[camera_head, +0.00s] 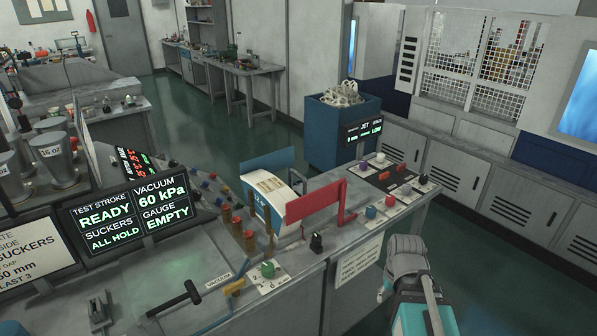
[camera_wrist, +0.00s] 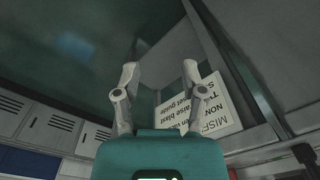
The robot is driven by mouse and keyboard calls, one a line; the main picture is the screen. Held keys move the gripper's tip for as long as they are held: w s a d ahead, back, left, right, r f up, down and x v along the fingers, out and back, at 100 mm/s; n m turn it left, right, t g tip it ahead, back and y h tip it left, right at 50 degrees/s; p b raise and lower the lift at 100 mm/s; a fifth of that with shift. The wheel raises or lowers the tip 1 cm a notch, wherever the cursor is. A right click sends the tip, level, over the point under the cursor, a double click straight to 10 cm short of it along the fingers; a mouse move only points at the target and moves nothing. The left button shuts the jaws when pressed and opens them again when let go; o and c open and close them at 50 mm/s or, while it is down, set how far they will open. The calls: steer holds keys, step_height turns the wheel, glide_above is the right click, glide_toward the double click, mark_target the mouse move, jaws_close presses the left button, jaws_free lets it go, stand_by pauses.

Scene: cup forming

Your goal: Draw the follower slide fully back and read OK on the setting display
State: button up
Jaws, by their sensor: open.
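In the head view, a display (camera_head: 128,212) on the left of the bench reads TEST STROKE READY, VACUUM 60 kPa, SUCKERS ALL HOLD and GAUGE EMPTY. A smaller display (camera_head: 138,165) behind it has red and green lines too slanted to read. I see no OK on either. I cannot tell which part is the follower slide; a red plate (camera_head: 314,203) and a blue plate (camera_head: 267,163) stand beside a curved white cup blank. The head view shows my arm at lower right.
A third display (camera_head: 363,131) on a blue bin (camera_head: 341,152) shows JET and LOW. Knobs and buttons (camera_head: 389,201) line the bench's right end. The green floor (camera_head: 470,240) right of the bench is clear.

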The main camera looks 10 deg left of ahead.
steer(key=w+a+r+n+y+p, duration=0.1)
steer(key=w+a+r+n+p, duration=0.1)
steer(key=w+a+r+p, duration=0.5)
steer(key=w+a+r+n+t+y+p, duration=0.1)
steer(key=w+a+r+n+y+p, duration=0.1)
steer(key=w+a+r+p, duration=0.6)
steer(key=w+a+r+n+y+p, duration=0.1)
steer(key=w+a+r+n+p, duration=0.3)
steer(key=w+a+r+p, duration=0.3)
steer(key=w+r+p, duration=0.4)
steer(key=r+p, duration=0.4)
steer(key=r, duration=0.2)
steer(key=shift+a+r+t, duration=0.2)
steer(key=shift+r+t, duration=0.15)
steer(key=shift+t, duration=0.05)
steer(key=shift+f, duration=0.1)
steer(key=b+x, duration=0.8)
steer(key=x, duration=0.1)
steer(key=b+x, duration=0.4)
steer(key=shift+a+f, duration=0.15)
steer(key=shift+a, duration=0.25)
steer(key=shift+c, duration=0.3)
jaws_close()
